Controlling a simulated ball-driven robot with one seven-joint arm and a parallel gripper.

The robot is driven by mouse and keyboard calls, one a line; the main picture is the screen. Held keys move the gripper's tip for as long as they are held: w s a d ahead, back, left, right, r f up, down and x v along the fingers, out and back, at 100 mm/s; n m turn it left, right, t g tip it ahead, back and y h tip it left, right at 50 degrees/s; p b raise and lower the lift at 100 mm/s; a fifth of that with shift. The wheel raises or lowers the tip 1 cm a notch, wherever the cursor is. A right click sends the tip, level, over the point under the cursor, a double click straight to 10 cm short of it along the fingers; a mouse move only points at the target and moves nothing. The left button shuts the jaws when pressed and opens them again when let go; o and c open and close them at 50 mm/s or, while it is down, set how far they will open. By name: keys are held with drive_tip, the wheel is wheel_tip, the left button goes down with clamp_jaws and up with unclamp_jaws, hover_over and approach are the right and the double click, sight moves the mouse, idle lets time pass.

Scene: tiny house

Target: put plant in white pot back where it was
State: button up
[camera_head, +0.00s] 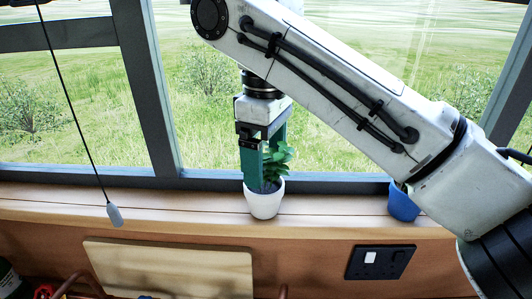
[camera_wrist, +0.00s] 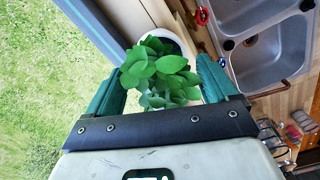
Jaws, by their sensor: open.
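The plant (camera_head: 275,165) has green leaves and stands upright in a white pot (camera_head: 264,202) on the wooden window sill in the head view. My gripper (camera_head: 262,168) points down over it, with its teal fingers on either side of the leaves, just above or at the pot's rim. In the wrist view the leaves (camera_wrist: 160,72) fill the space between the open fingers, and a bit of the white pot (camera_wrist: 170,38) shows beyond them. I cannot tell whether the fingers touch the plant.
The sill (camera_head: 165,206) is clear to the left of the pot. A blue pot (camera_head: 402,204) stands on it to the right, partly behind my arm. The window frame (camera_head: 200,179) runs close behind. A cord with a grey pull (camera_head: 114,214) hangs at the left. The wrist view shows a sink (camera_wrist: 262,50).

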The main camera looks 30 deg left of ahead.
wheel_tip(320, 180, up, 7)
drive_tip(key=shift+f, duration=0.1)
idle(0.3)
drive_tip(key=shift+s, duration=0.1)
idle(0.3)
